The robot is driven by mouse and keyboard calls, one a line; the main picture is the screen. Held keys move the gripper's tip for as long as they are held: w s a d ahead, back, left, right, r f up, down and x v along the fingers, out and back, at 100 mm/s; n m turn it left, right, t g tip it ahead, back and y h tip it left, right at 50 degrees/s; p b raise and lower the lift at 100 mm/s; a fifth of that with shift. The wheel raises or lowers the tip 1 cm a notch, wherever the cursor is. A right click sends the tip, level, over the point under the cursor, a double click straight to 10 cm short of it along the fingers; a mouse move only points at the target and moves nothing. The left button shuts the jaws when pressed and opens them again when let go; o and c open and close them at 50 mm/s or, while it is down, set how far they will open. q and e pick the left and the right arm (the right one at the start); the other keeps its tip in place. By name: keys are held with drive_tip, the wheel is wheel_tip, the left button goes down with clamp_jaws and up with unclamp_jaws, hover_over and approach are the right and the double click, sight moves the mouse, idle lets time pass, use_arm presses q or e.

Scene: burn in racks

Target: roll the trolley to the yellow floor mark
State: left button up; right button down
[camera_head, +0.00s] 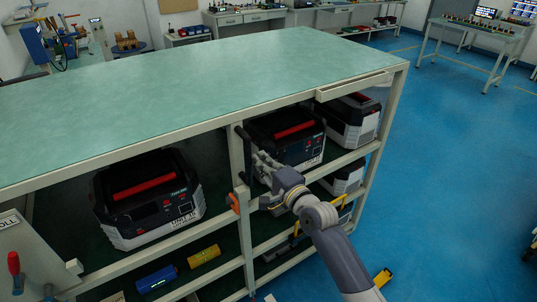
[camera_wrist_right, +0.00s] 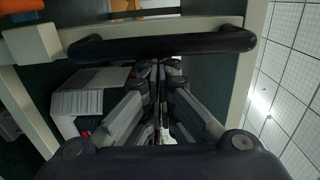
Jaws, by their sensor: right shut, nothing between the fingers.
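The trolley seems to be the large frame with a green top (camera_head: 190,85) and shelves that fills the head view. A black bar handle (camera_head: 245,155) is fixed upright on its near side; in the wrist view it runs across the top (camera_wrist_right: 160,45). My right gripper (camera_head: 262,163) is shut and empty beside this handle, its fingers not around it; whether they touch is unclear. The fingers show in the wrist view (camera_wrist_right: 160,82). A small yellow patch (camera_head: 383,276) shows on the floor beside my right arm; whether it is the mark is unclear. My left gripper is out of view.
Black-and-white units with red handles (camera_head: 150,200) (camera_head: 288,138) stand on the shelves. A grey panel (camera_head: 25,255) with a red-gripped lever is at lower left. Blue floor (camera_head: 450,170) is open to the right. Benches (camera_head: 470,28) stand at the back.

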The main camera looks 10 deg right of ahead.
sight(249, 166)
drive_tip(key=shift+a, duration=0.2)
drive_tip(key=shift+d, duration=0.15)
drive_tip(key=shift+r, duration=0.1)
drive_tip(key=shift+s+a+p, duration=0.35)
drive_tip(key=shift+a+p, duration=0.25)
drive_tip(key=shift+a, duration=0.25)
drive_tip(key=shift+s+a+p, duration=0.3)
drive_tip(key=shift+a+p, duration=0.3)
drive_tip(key=shift+a, duration=0.2)
drive_tip(key=a, duration=0.1)
drive_tip(key=s+a+p, duration=0.1)
drive_tip(key=a, duration=0.2)
drive_tip(key=shift+s+a+p, duration=0.15)
drive_tip(key=shift+s+p, duration=0.1)
drive_tip(key=shift+p, duration=0.05)
